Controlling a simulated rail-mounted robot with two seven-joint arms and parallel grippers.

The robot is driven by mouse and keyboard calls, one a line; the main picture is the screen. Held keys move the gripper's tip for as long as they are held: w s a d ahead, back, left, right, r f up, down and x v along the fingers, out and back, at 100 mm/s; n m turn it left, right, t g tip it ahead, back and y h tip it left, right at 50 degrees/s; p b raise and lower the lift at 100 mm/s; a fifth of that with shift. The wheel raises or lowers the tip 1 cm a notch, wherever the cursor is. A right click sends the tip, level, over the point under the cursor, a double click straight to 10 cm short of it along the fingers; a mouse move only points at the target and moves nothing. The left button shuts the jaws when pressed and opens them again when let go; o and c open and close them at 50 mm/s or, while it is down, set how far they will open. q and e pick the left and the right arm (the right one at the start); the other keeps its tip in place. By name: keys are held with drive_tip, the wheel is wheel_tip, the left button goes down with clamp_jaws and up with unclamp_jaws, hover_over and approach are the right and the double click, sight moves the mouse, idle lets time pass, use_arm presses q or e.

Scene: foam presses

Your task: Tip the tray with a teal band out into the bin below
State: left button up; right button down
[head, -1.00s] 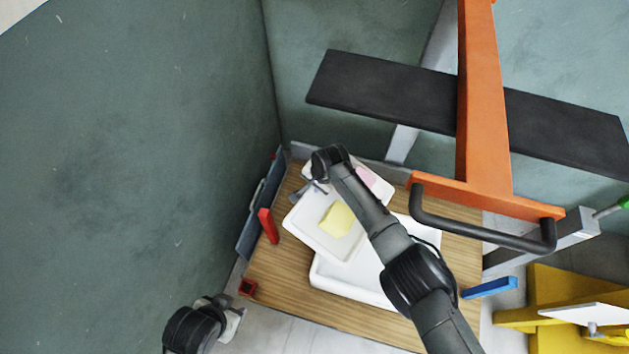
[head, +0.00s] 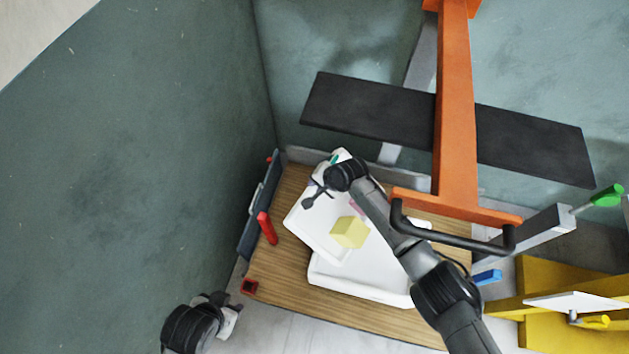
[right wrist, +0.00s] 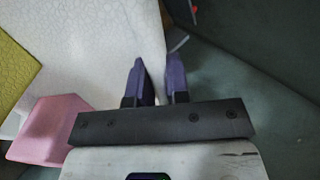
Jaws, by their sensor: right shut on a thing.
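The white tray (head: 318,228) is tilted over the white bin (head: 372,272) on the wooden table. A teal patch (head: 335,159) shows at its far end. A yellow foam block (head: 349,232) is at the tray's lower right edge, above the bin; I cannot tell whether it still touches the tray. A pink piece (head: 356,208) shows behind it, partly hidden by my arm. My right gripper (head: 312,196) is shut on the tray's edge; its purple fingers (right wrist: 160,78) meet the white wall in the right wrist view. My left gripper (head: 232,318) is off the table's front left; its jaws are unclear.
An orange press frame (head: 457,120) with a black handle (head: 450,238) stands close to my right arm. A red bar (head: 267,228) and a small red box (head: 249,287) are on the table's left side. A blue bar (head: 487,277) lies at right.

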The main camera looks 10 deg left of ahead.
drive_tip(key=shift+s+d+r+t+y, duration=0.15)
drive_tip(key=shift+d+r+y, duration=0.2)
drive_tip(key=shift+r, duration=0.15)
drive_tip(key=shift+s+d+r+t+y, duration=0.15)
drive_tip(key=shift+d+r+y, duration=0.1)
drive_tip(key=shift+d+r, duration=0.15)
drive_tip(key=shift+s+d+r+y, duration=0.2)
drive_tip(key=shift+d+r+y, duration=0.3)
drive_tip(key=shift+d, duration=0.05)
drive_tip(key=s+d+r+t+y+b, duration=0.1)
drive_tip(key=s+d+r+y+b, duration=0.1)
drive_tip(key=d+b, duration=0.3)
drive_tip(key=s+d+r+t+y+b, duration=0.2)
drive_tip(key=d+y+b, duration=0.2)
drive_tip(key=b, duration=0.8)
drive_tip(key=shift+s+d+y, duration=0.25)
drive_tip(key=shift+d+y, duration=0.15)
drive_tip(key=shift+d, duration=0.5)
